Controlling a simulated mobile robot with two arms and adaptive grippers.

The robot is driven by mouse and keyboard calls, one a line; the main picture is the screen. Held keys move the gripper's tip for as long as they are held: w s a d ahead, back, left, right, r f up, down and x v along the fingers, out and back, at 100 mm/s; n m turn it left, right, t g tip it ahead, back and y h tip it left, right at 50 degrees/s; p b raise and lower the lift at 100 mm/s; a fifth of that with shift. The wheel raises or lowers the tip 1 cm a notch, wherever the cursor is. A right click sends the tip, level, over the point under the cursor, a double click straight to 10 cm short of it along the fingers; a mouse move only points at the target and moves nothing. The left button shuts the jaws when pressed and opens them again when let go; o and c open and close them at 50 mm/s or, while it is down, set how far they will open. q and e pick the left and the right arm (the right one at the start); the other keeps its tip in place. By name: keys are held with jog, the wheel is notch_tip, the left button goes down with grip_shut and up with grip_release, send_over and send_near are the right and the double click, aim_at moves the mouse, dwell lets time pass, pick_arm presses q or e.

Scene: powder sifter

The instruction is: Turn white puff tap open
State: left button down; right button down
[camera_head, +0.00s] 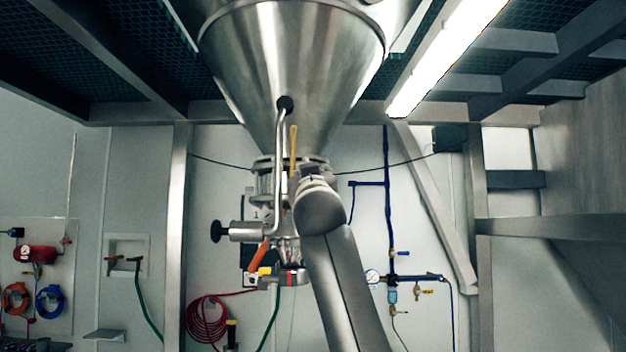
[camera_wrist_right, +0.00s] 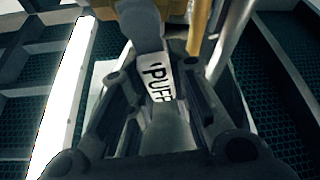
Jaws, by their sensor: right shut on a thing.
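The white puff tap (camera_wrist_right: 159,76) shows in the right wrist view as a white tag with black "PUFF" lettering. It sits between the two dark fingers of my right gripper (camera_wrist_right: 163,88), which is shut on it. In the head view my right arm rises from the bottom middle, and its wrist end is close under the steel hopper cone (camera_head: 290,60). There the arm hides the tap and the gripper fingers. My left gripper is in neither view.
A yellow upright bar (camera_head: 293,146) stands beside my wrist, close to a bent steel pipe (camera_head: 279,165). An orange handle (camera_head: 257,255) is below left. Blue pipework (camera_head: 387,210) runs on the wall at right. A red hose coil (camera_head: 207,320) hangs lower left.

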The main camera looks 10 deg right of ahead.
jog(key=shift+w+a+f+n+y, duration=0.1)
jog(key=shift+a+n+y, duration=0.25)
jog(key=shift+n, duration=0.5)
jog(key=shift+a+f+n+y, duration=0.15)
jog(key=shift+n+y, duration=0.3)
jog(key=shift+n, duration=0.4)
jog(key=shift+r, duration=0.1)
jog(key=c, duration=1.3)
grip_release()
